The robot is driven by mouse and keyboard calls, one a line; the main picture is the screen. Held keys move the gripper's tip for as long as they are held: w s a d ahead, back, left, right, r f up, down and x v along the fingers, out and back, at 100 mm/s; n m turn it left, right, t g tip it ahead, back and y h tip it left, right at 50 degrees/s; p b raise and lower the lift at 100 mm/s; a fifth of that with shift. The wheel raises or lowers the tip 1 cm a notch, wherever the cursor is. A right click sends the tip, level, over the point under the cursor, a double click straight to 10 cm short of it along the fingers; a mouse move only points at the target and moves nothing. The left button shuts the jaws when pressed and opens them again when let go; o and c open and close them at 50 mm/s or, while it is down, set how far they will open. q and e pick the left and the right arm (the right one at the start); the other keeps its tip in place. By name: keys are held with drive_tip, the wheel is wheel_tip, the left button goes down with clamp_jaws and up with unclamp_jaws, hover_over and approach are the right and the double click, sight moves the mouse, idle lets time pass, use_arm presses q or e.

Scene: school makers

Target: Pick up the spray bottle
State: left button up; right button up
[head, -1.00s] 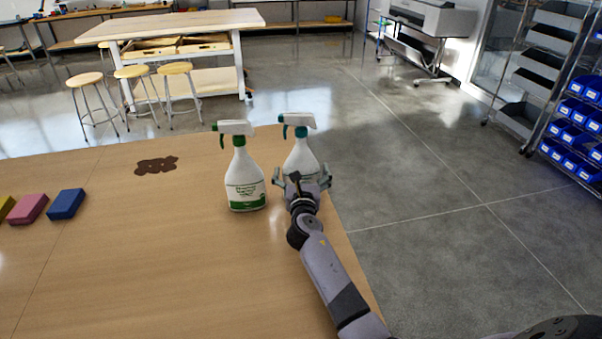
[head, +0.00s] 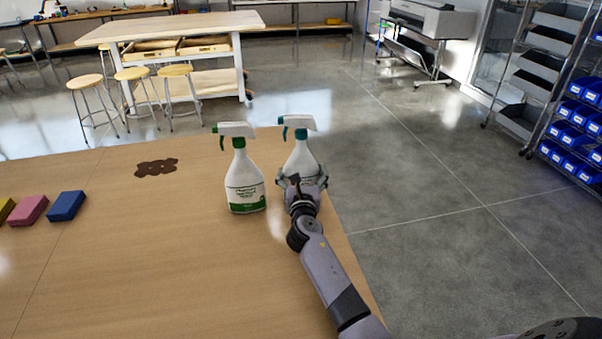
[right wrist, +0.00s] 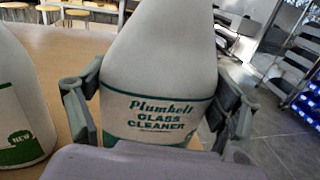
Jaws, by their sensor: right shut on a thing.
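Two white spray bottles stand upright on the wooden table (head: 150,260). The right spray bottle (head: 301,158) has a teal collar and trigger. My right gripper (head: 302,182) is shut on its body, with a finger on each side. In the right wrist view this bottle (right wrist: 160,60) fills the middle between the fingers, its label reading "Plumbelt Glass Cleaner". The left spray bottle (head: 244,180), with a green trigger and green label, stands just left of my gripper, apart from it. It also shows at the left edge of the right wrist view (right wrist: 18,95). My left gripper is not in view.
A brown stain (head: 156,167) lies on the table. A blue block (head: 66,205), a pink block (head: 29,210) and a yellow block (head: 6,209) lie at the left. The table's right edge is close to the held bottle. The table's middle is clear.

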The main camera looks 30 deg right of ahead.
sight(301, 116)
drive_tip(key=shift+c, duration=1.2)
drive_tip(key=shift+r, duration=0.15)
drive_tip(key=shift+c, duration=0.4)
drive_tip(key=shift+r+p, duration=0.3)
drive_tip(key=shift+r, duration=0.3)
wheel_tip(301, 116, up, 9)
drive_tip(key=p, duration=0.2)
drive_tip(key=shift+p, duration=0.3)
wheel_tip(301, 116, up, 10)
drive_tip(key=shift+f, duration=0.1)
